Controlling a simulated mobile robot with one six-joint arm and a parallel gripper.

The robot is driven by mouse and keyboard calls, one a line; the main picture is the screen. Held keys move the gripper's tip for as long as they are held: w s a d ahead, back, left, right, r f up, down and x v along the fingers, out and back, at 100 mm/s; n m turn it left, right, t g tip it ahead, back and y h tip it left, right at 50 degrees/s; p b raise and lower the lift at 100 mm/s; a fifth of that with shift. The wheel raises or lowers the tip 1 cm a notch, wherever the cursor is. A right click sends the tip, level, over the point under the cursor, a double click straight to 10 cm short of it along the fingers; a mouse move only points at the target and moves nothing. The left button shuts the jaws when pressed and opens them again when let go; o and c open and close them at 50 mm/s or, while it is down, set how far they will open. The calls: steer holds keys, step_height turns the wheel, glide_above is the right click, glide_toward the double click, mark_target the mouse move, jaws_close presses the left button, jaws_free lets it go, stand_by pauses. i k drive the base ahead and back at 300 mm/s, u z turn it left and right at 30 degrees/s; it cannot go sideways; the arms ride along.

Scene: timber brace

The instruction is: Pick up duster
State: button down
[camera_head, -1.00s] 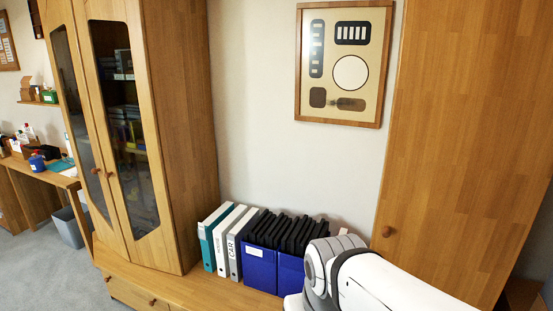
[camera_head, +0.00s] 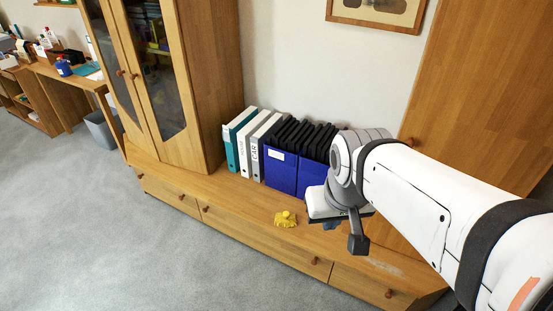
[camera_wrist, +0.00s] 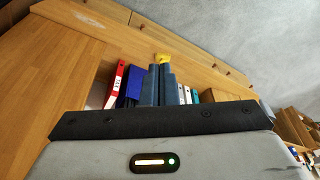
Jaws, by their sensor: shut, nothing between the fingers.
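A yellow duster (camera_head: 286,219), a crumpled cloth, lies on the low wooden cabinet top in front of the blue file boxes. In the wrist view the duster (camera_wrist: 163,57) shows just beyond my fingertips, partly hidden behind them. My gripper (camera_wrist: 160,68) is shut and empty, its two blue-grey fingers close together. In the head view my gripper (camera_head: 332,226) is mostly hidden by my wrist, to the right of the duster and apart from it.
White and teal binders (camera_head: 244,143) and blue file boxes (camera_head: 281,172) stand along the wall behind the duster. A tall glass-door cabinet (camera_head: 214,80) rises at left, a wooden door panel (camera_head: 490,80) at right. The grey floor (camera_head: 120,240) is clear.

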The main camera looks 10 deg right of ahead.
mark_target(285, 219)
steer(key=u, duration=1.9)
steer(key=i, duration=1.85)
steer(key=z, duration=3.6)
